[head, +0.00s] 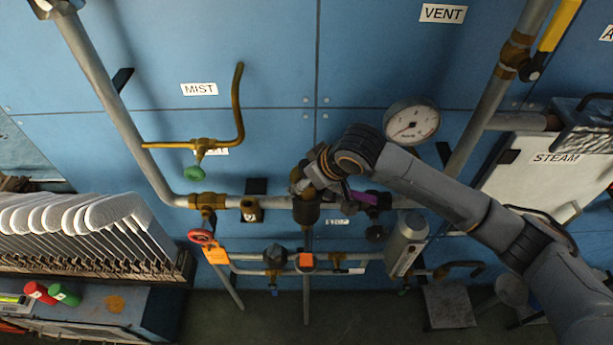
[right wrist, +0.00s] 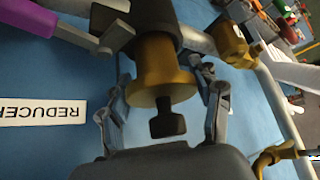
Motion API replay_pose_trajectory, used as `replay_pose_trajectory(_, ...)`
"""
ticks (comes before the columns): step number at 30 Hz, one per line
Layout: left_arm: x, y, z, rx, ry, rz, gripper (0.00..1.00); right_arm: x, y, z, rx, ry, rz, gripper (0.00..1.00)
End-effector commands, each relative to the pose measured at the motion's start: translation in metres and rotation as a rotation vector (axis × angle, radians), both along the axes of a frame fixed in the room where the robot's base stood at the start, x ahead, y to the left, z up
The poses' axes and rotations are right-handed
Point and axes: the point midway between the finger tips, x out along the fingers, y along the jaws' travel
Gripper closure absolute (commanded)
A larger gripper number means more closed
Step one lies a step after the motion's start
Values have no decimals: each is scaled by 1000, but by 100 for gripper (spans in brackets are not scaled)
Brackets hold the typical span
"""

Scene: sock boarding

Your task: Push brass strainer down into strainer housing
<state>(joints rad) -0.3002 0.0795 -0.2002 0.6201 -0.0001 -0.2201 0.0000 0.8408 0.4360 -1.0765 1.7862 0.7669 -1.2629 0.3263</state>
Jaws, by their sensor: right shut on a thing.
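The brass strainer (right wrist: 162,72) is in the right wrist view, with a wide flange and a dark knob facing the camera. Its far end meets the dark strainer housing (right wrist: 152,14); how deep it sits is hidden. In the head view the housing (head: 306,214) is a dark cylinder on the pipe, with brass just above it. My right gripper (head: 304,186) is at the housing's top and covers most of the strainer. In the right wrist view my right gripper (right wrist: 164,88) is shut on the strainer, fingers on both sides of its flange. My left gripper is not in view.
A purple handle (head: 365,197) is close right of the housing, under my right arm. A pressure gauge (head: 412,122) is above right. A brass fitting (head: 251,210) sits on the pipe to the left. A rack of white sock forms (head: 80,225) stands at far left.

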Motion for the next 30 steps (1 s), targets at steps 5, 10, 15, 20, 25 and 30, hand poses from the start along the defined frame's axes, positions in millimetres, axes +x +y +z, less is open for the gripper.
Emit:
replay_pose_trajectory(5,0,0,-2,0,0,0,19,0,0,-4,1,-2,1,80)
replay_pose_trajectory(10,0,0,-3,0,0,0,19,1,1,-8,2,-3,1,80)
replay_pose_trajectory(15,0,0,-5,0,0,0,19,1,0,-13,2,-3,1,80)
replay_pose_trajectory(20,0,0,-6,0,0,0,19,1,0,-17,2,-3,1,80)
replay_pose_trajectory(25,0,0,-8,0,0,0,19,0,0,-21,1,-2,1,80)
replay_pose_trajectory(30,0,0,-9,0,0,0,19,0,0,-25,1,-2,1,34)
